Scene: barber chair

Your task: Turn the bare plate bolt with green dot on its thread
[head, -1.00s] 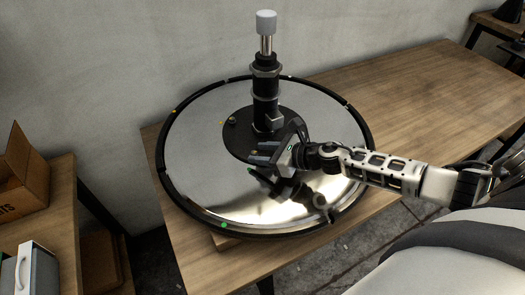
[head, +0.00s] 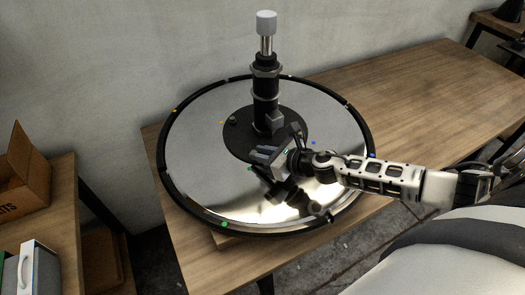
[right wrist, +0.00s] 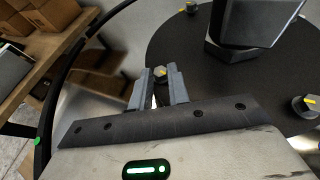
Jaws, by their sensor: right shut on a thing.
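A round black plate (head: 238,139) sits at the middle of a shiny, black-rimmed disc. My right gripper (head: 264,154) is at the plate's near edge. In the right wrist view its two fingers (right wrist: 159,88) are closed around a bolt (right wrist: 160,73) with a yellow mark on its head. The fingers hide this bolt in the head view. A green dot (head: 250,169) lies on the disc just beside the gripper, and another green dot (head: 224,225) is on the near rim. My left gripper is not in view.
Other plate bolts show: one in the head view (head: 232,120), and one at right in the wrist view (right wrist: 305,106). A black column (head: 266,95) rises from the plate. Blue dots (head: 313,142) mark the disc's right side. The wooden table (head: 425,95) is clear at right.

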